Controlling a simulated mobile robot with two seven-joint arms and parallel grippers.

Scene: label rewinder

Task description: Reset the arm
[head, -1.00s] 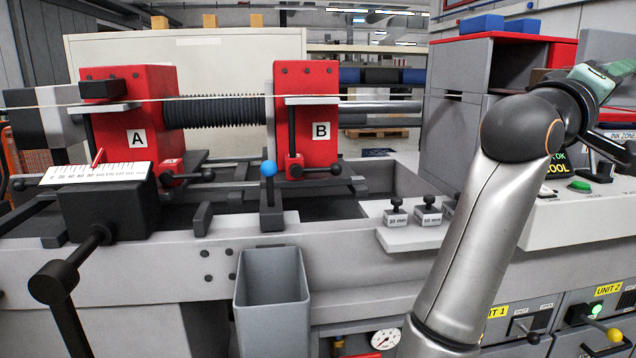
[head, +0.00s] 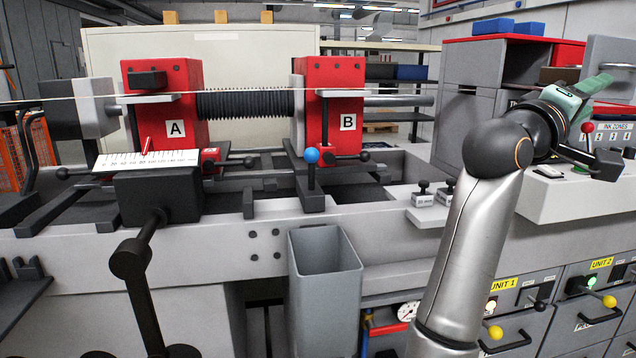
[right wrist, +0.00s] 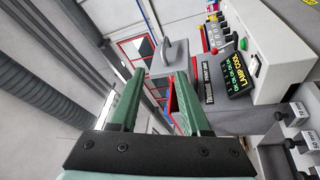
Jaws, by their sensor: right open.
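My right arm rises from the bottom of the head view and bends at a dark elbow joint. Its green right gripper (head: 598,84) points away to the right, in front of the grey cabinet and above the control desk. In the right wrist view the two green fingers (right wrist: 158,78) stand apart with nothing between them. Near the finger ends in that view is a grey handle-like part (right wrist: 172,52); I cannot tell the gap. My left gripper is not in view.
A control desk (head: 560,200) with a red-knobbed lever (head: 588,128) lies close to my right gripper. The rewinder has red blocks A (head: 180,105) and B (head: 335,95), a blue-knobbed lever (head: 311,157) and a black crank (head: 130,258). A grey bin (head: 325,265) hangs in front.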

